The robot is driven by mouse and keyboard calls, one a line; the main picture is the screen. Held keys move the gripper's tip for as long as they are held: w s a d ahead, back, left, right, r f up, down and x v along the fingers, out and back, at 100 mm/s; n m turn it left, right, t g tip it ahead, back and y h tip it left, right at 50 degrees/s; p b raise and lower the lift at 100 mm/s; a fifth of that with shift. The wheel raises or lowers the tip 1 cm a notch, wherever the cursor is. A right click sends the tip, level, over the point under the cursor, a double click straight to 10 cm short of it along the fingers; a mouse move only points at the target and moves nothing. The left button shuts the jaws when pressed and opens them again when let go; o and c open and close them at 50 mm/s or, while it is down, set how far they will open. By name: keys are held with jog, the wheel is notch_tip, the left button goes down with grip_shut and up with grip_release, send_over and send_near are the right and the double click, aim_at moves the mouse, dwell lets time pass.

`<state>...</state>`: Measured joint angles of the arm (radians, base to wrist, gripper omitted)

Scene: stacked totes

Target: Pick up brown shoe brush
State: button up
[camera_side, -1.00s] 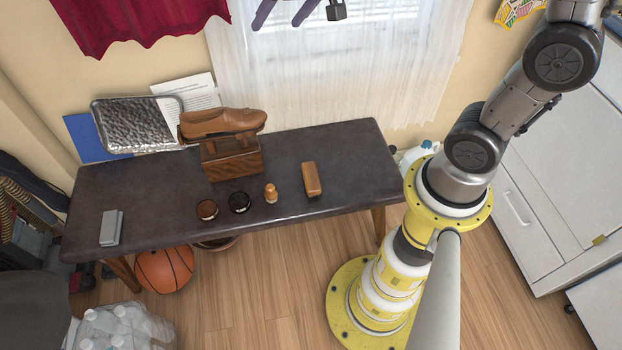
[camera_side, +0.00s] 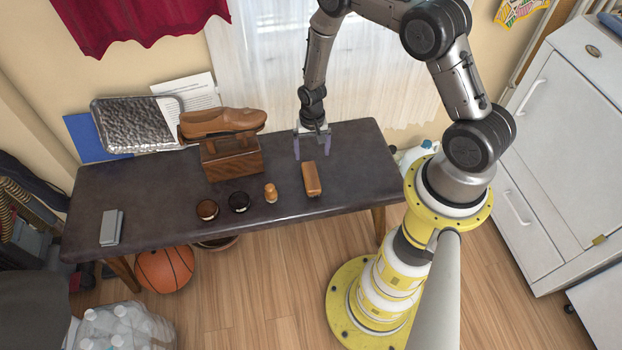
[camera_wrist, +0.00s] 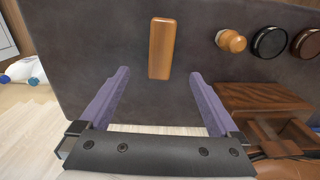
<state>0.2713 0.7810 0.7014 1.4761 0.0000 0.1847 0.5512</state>
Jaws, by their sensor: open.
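The brown shoe brush (camera_side: 312,179) lies on the dark padded bench (camera_side: 350,160), right of the small items. It also shows in the wrist view (camera_wrist: 162,48), upper middle, ahead of the fingers and between their lines. My gripper (camera_side: 312,152) is open, its purple fingers pointing down at the bench just behind the brush. In the wrist view my gripper's two fingertips (camera_wrist: 160,75) are wide apart with nothing between them. I cannot tell exactly how high the fingertips are above the bench.
A wooden shoe box (camera_side: 232,165) with a brown shoe (camera_side: 222,122) on top stands further left. A grey block (camera_side: 111,228) lies at the far left.

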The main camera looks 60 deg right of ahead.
aim_at(311, 175)
jog(key=f, duration=1.3)
jog(key=shift+w+f, duration=0.1)
jog(key=shift+w, duration=0.1)
jog(key=c, duration=1.5)
